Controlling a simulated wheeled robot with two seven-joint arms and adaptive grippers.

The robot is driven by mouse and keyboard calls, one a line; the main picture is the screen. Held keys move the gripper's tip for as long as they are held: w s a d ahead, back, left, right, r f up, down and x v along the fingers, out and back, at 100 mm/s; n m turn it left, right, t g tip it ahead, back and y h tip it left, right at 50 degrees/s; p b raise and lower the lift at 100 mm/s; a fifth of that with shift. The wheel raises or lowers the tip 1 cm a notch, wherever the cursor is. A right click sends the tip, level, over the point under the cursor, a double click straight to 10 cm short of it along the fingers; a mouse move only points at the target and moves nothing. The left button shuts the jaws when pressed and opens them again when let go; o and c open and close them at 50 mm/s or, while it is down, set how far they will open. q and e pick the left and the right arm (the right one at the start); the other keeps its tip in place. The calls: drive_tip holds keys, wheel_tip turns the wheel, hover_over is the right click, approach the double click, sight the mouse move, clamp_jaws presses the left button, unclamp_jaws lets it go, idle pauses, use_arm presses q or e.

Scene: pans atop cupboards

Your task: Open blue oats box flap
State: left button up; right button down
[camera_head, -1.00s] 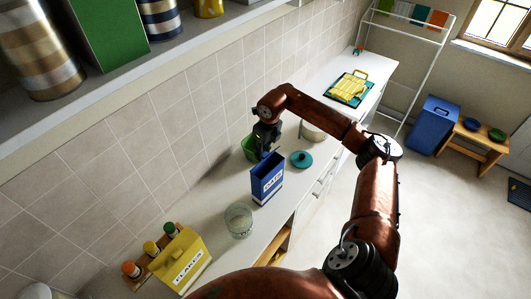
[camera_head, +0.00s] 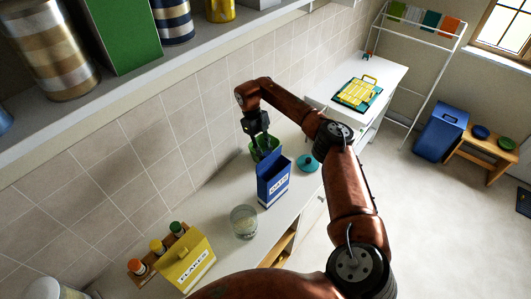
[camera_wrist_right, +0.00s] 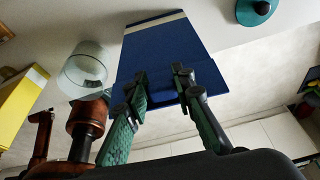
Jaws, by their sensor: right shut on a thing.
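The blue oats box (camera_head: 273,187) stands upright on the white counter, its label facing the room. Its top is open, with a raised blue edge at the back left. My right gripper (camera_head: 264,148) reaches down from behind and above, at the top of the box. In the right wrist view the box (camera_wrist_right: 168,50) fills the upper middle. My right gripper's two dark green fingers (camera_wrist_right: 163,85) are shut on a blue flap at the box's near edge. The exact grip is partly hidden by the fingers. My left gripper is not in view.
A clear glass jar (camera_head: 243,222) stands left of the box, and a yellow flakes box (camera_head: 187,263) beside spice jars further left. A teal lid (camera_head: 308,163) lies to the right. A shelf (camera_head: 120,85) overhangs at upper left.

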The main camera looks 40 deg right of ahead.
drive_tip(key=shift+f, duration=0.1)
drive_tip(key=c, duration=1.6)
unclamp_jaws()
drive_tip(key=v, duration=0.7)
drive_tip(key=shift+r, duration=0.3)
